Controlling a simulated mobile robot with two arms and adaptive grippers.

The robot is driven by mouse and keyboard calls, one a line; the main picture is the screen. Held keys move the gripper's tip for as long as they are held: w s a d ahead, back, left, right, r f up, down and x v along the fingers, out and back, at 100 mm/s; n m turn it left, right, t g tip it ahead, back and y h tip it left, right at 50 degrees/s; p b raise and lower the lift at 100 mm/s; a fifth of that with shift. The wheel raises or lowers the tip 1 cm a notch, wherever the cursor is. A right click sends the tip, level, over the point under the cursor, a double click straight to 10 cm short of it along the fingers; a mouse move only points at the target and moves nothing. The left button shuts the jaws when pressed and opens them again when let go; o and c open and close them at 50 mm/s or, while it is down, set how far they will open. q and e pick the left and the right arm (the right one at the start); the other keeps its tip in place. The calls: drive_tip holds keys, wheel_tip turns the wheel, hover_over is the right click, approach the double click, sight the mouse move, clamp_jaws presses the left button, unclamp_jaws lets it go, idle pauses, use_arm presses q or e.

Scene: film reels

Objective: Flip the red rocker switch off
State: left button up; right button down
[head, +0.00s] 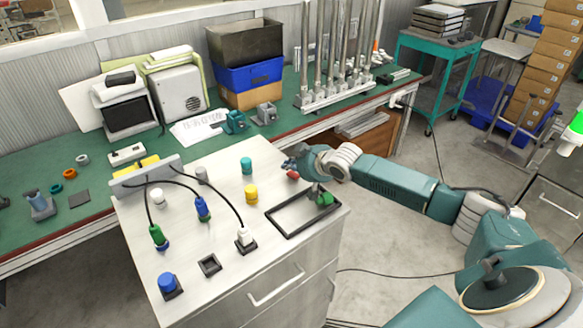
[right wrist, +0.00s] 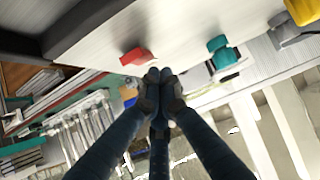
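A small red wedge-shaped piece (head: 293,174) sits on the pale cabinet top (head: 222,178), near its right edge. It also shows in the right wrist view (right wrist: 134,57). It is the only red piece near my gripper, but its exact form and switch position are too small to tell. My right gripper (head: 290,163) is just beyond the red piece, at the far right edge of the cabinet top. In the right wrist view my right gripper (right wrist: 160,76) has its fingertips together with nothing between them, slightly apart from the red piece. My left gripper is out of view.
A black tray (head: 277,226) with a green part (head: 325,199) lies close by. Teal (head: 246,165) and yellow (head: 251,194) pieces stand to the left. Cabled plugs hang from a grey bar (head: 145,178).

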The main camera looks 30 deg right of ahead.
sight(289, 173)
drive_tip(key=shift+w, duration=0.1)
drive_tip(key=shift+r+p, duration=0.5)
drive_tip(key=shift+r, duration=0.05)
drive_tip(key=r+p, duration=0.3)
drive_tip(key=p, duration=0.1)
drive_tip(key=shift+w+a+r, duration=0.1)
drive_tip(key=shift+w+r, duration=0.25)
drive_tip(key=shift+r, duration=0.05)
drive_tip(key=shift+s+b, duration=0.45)
drive_tip(key=shift+b, duration=0.35)
drive_tip(key=s+r+b, duration=0.2)
drive_tip(key=s+r, duration=0.2)
drive_tip(key=r, duration=0.3)
drive_tip(key=shift+s+d, duration=0.3)
drive_tip(key=shift+s, duration=0.1)
drive_tip(key=shift+r, duration=0.15)
